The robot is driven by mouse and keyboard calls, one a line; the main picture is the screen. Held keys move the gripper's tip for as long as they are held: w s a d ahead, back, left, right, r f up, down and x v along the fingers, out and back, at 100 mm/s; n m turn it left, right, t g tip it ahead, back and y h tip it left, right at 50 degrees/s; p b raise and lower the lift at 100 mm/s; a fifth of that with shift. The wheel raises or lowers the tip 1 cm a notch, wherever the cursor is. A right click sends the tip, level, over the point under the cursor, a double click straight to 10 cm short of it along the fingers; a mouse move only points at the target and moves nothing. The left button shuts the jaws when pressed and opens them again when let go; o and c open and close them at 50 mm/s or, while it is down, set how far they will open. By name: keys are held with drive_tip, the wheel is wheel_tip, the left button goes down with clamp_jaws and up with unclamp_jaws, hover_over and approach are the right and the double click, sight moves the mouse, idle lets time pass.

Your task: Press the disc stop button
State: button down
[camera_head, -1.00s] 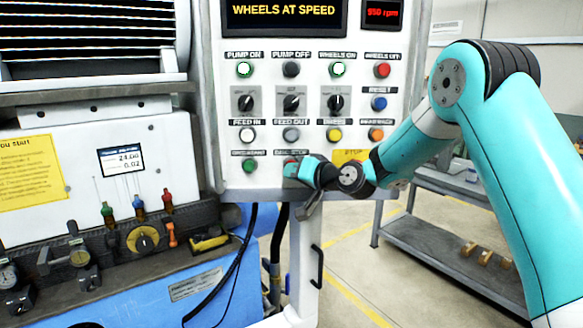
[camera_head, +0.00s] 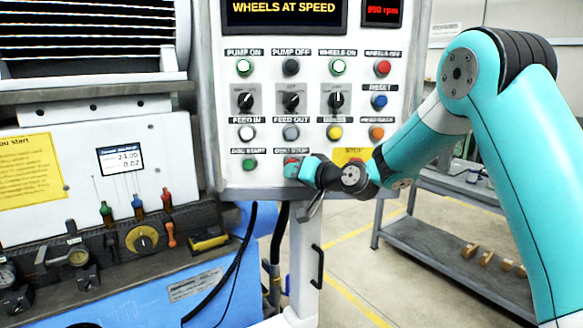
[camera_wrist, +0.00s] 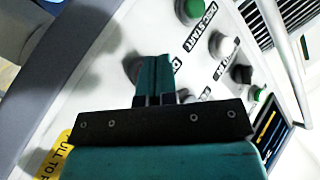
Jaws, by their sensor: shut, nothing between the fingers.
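The disc stop button sits under the DISC STOP label (camera_head: 291,153), in the bottom row of the white control panel (camera_head: 350,193).
The green disc start button (camera_head: 250,163) is just left of my gripper; it also shows in the wrist view (camera_wrist: 190,10). A yellow STOP plate (camera_head: 352,156) is to the right. The display (camera_head: 285,12) reads WHEELS AT SPEED. A workbench (camera_head: 440,225) stands behind my arm.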

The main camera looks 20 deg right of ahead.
drive_tip(key=shift+s+a+b, duration=0.2)
drive_tip(key=shift+s+b, duration=0.2)
drive_tip(key=shift+s, duration=0.4)
drive_tip(key=shift+s+a+b, duration=0.25)
drive_tip(key=shift+s+b, duration=0.15)
drive_tip(key=shift+s, duration=0.45)
drive_tip(key=shift+s+a+b, duration=0.2)
drive_tip(key=shift+s+b, duration=0.2)
drive_tip(key=shift+s, duration=0.4)
